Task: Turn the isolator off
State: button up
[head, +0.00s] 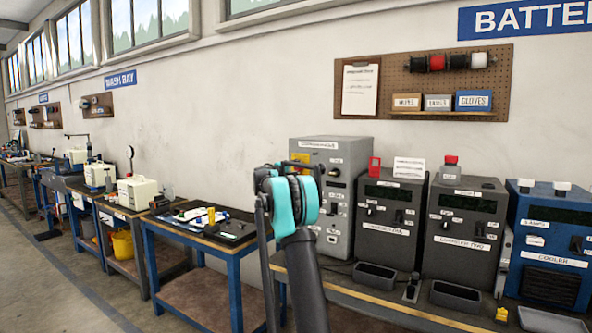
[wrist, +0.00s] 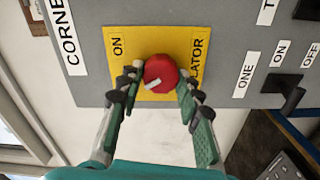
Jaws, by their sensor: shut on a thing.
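The isolator's red round knob (wrist: 160,73) sits on a yellow plate (wrist: 118,72) in the wrist view. Its white mark points toward the lower left of that picture. The plate carries an ON label beside the knob and lettering ending in "LATOR", partly covered by a finger. My gripper (wrist: 158,80) is shut on the knob, one finger on each side. In the head view the yellow plate (head: 301,157) shows on the grey cabinet (head: 337,149), partly behind my arm, and the knob is hidden there.
A black switch (wrist: 285,93) with ON and OFF labels is close to the right finger in the wrist view. Dark charger units (head: 390,215) and a blue cooler (head: 545,235) stand right of the cabinet. A blue-framed bench (head: 165,228) is to the left.

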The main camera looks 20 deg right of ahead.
jog(key=shift+f+n, duration=0.1)
jog(key=shift+n, duration=1)
jog(key=o, duration=1.2)
jog(key=shift+c, duration=0.2)
jog(key=v, duration=1.2)
